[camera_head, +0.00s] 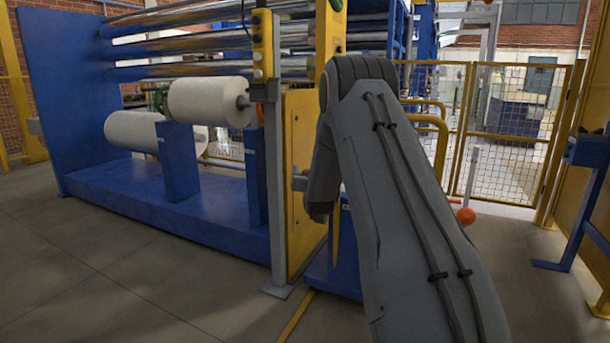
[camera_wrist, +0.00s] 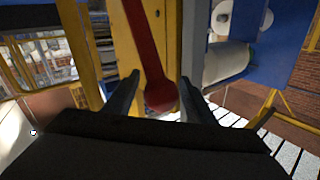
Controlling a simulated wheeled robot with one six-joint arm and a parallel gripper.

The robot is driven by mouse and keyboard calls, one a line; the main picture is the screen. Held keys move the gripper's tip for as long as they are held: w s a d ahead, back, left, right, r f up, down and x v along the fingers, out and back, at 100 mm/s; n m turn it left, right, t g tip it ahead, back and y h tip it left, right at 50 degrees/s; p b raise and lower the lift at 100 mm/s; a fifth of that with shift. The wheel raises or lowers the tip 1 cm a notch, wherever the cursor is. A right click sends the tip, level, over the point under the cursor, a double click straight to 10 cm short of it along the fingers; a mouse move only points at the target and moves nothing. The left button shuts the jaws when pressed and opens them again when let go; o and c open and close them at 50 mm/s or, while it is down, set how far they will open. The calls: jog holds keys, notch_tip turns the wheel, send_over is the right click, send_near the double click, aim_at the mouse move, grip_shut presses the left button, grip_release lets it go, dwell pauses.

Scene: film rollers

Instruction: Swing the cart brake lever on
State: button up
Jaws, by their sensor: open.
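A dark red lever (camera_wrist: 150,50) with a rounded knob end (camera_wrist: 160,96) shows in the wrist view, in front of a yellow panel. I take it for the brake lever. My gripper (camera_wrist: 160,92) is open, with one dark finger on each side of the knob. The knob appears between the fingers; I cannot tell whether either touches it. In the head view my grey arm hides the lever and the fingers. A low blue body (camera_head: 335,270) shows partly behind my arm and may be the cart.
The blue roller machine (camera_head: 130,215) with white film rolls (camera_head: 210,102) stands at left. A yellow panel (camera_head: 303,190) and grey post (camera_head: 276,200) stand close beside my arm. An orange ball (camera_head: 465,216) shows right of the arm. A yellow mesh fence (camera_head: 510,130) stands behind. The left foreground floor is clear.

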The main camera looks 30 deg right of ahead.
jog(key=shift+w+d, duration=0.15)
jog(key=shift+w, duration=0.45)
